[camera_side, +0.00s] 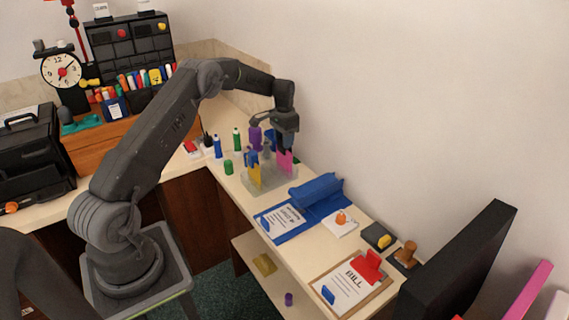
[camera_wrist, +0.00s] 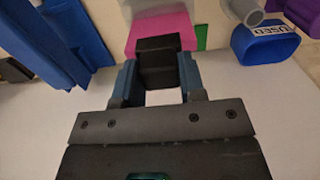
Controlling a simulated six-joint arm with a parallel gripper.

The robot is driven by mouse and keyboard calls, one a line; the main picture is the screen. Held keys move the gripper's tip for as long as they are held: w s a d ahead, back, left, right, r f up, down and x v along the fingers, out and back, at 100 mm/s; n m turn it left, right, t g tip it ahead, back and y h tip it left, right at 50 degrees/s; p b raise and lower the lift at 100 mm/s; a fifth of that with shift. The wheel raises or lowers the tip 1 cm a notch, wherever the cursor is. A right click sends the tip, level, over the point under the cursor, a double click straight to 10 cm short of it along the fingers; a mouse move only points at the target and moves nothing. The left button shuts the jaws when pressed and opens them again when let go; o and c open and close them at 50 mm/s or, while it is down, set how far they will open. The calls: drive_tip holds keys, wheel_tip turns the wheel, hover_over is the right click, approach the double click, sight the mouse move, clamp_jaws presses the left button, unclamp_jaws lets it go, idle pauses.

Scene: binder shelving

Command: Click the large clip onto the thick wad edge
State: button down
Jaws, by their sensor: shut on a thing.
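My gripper (camera_side: 285,140) points down over the desk. In the wrist view its blue fingers (camera_wrist: 158,78) are shut on a black clip (camera_wrist: 158,60). The clip lies against the near edge of a bright pink wad (camera_wrist: 160,25) and overlaps it in this view. I cannot tell whether the clip's jaws are around the edge. In the side view the pink wad (camera_side: 285,162) stands upright just below my gripper; the clip is not clear there. A yellow wad (camera_side: 255,175) stands to its left with a blue clip (camera_side: 251,157) at its top. Both rise from a clear holder (camera_side: 275,186).
A blue cup marked USED (camera_wrist: 265,42) and a grey cylinder (camera_wrist: 243,10) are close on the right in the wrist view. Blue objects (camera_wrist: 75,40) lie left. Bottles (camera_side: 236,138) stand behind the holder. A blue folder (camera_side: 315,200) and a clipboard (camera_side: 352,285) lie in front.

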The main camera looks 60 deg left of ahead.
drive_tip(key=shift+f, duration=0.45)
drive_tip(key=c, duration=0.6)
unclamp_jaws()
drive_tip(key=shift+c, duration=0.6)
drive_tip(key=shift+c, duration=0.9)
drive_tip(key=shift+r, duration=0.95)
